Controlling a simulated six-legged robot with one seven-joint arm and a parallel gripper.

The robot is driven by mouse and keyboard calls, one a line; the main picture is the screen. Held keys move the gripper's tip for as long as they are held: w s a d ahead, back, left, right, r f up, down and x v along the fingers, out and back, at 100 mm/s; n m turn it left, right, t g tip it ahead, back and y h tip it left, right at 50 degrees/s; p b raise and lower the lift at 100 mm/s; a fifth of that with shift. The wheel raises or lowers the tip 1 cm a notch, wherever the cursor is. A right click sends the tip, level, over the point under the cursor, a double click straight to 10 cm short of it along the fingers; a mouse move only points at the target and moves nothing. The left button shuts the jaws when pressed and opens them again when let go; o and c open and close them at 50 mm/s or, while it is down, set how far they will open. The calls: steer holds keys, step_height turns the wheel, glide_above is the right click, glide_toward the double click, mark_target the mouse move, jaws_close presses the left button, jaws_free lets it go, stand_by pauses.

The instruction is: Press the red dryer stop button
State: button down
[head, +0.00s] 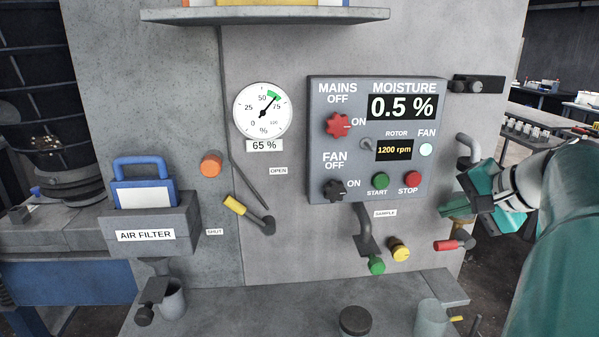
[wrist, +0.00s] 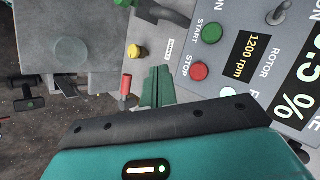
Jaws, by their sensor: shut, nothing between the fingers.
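The red stop button (head: 412,180) sits at the lower right of the grey control panel (head: 364,110), above the label STOP. It also shows in the wrist view (wrist: 199,71). The green start button (head: 380,181) is just left of it in the head view. My gripper (head: 446,210) is to the right of the panel in the head view, apart from the stop button. In the wrist view my gripper's green fingers (wrist: 158,86) are together with nothing between them. Nothing hides the stop button in either view.
A red mains knob (head: 338,125) and black fan knob (head: 334,190) are on the panel. A bent pipe (head: 468,146) and a red-handled valve (head: 452,245) are near my gripper. A yellow knob (head: 399,249) and green-tipped lever (head: 376,265) are below the panel.

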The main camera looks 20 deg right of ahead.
glide_toward(411, 187)
steer(key=shift+s+a+f+x, duration=0.1)
steer(key=shift+f+x, duration=0.05)
steer(key=shift+x, duration=0.7)
steer(key=shift+s+a+f+x, duration=0.1)
steer(key=shift+s+x, duration=0.05)
steer(key=shift+x, duration=0.65)
steer(key=shift+s+a+f+x, duration=0.1)
steer(key=shift+f+x, duration=0.05)
steer(key=shift+x, duration=0.7)
steer(key=shift+w+d, duration=0.15)
steer(key=shift+w, duration=0.2)
steer(key=shift+w+d, duration=0.15)
steer(key=shift+w, duration=0.35)
stand_by(0.7)
steer(key=shift+s, duration=0.1)
steer(key=shift+s+a, duration=0.3)
steer(key=shift+s, duration=0.45)
steer(key=s, duration=0.1)
steer(key=s+a, duration=0.1)
steer(key=s, duration=0.2)
steer(key=shift+s+a, duration=0.25)
steer(key=shift+s, duration=0.15)
